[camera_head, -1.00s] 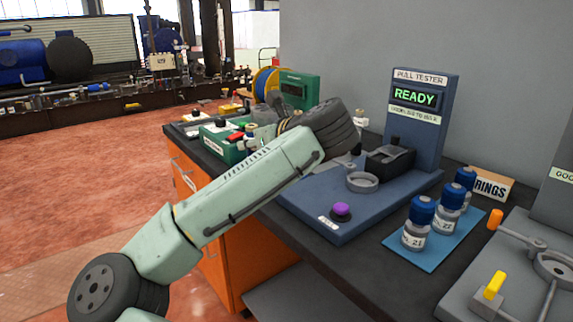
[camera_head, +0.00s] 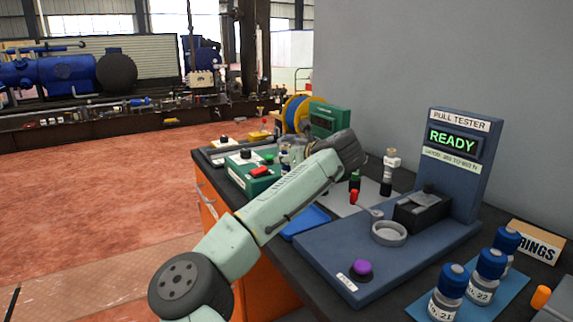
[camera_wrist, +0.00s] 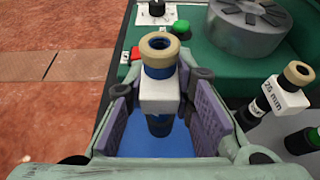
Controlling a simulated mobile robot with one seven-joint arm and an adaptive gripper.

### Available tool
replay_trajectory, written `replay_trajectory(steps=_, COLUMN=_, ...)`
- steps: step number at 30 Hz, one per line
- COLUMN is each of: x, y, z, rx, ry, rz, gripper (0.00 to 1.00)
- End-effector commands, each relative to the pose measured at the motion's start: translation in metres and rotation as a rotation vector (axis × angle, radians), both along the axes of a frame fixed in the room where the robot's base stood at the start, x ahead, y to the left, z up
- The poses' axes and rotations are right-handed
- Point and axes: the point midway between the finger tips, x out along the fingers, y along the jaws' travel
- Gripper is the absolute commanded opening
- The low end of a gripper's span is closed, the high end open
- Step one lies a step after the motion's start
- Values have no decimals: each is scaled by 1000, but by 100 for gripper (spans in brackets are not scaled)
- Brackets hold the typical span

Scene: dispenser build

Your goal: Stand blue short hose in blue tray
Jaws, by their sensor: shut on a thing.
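The blue short hose (camera_wrist: 159,122) stands nearly upright between the purple-padded fingers of my gripper (camera_wrist: 162,108) in the wrist view. It has a tan ring at its top and a white block around its neck. My gripper is shut on it. The blue tray (camera_wrist: 130,142) lies below the hose, between the fingers. The tray also shows in the head view (camera_head: 305,222), partly behind my arm. My fingertips are hidden behind my arm there. I cannot tell whether the hose's lower end touches the tray.
Another labelled hose assembly (camera_wrist: 287,85) stands right of my gripper. A green machine (camera_wrist: 240,55) with a grey round chuck is just beyond. The pull tester (camera_head: 452,165), reading READY, stands to the right. Blue-capped bottles (camera_head: 487,275) are at the front right.

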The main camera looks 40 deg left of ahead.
Motion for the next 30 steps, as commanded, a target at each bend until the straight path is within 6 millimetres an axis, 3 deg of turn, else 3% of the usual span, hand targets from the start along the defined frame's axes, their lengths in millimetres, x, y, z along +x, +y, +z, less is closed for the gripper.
replay_trajectory(steps=6, x=17, y=15, z=-1, rx=1, ry=-2, rz=0, gripper=0)
replay_trajectory(steps=16, x=16, y=15, z=-35, rx=2, ry=0, rz=0, gripper=0)
replay_trajectory(steps=26, x=17, y=15, z=-39, rx=1, ry=-1, rz=0, gripper=0)
replay_trajectory(steps=27, x=16, y=15, z=-40, rx=0, ry=0, rz=0, gripper=25)
replay_trajectory(steps=30, x=16, y=15, z=-40, rx=0, ry=0, rz=1, gripper=31)
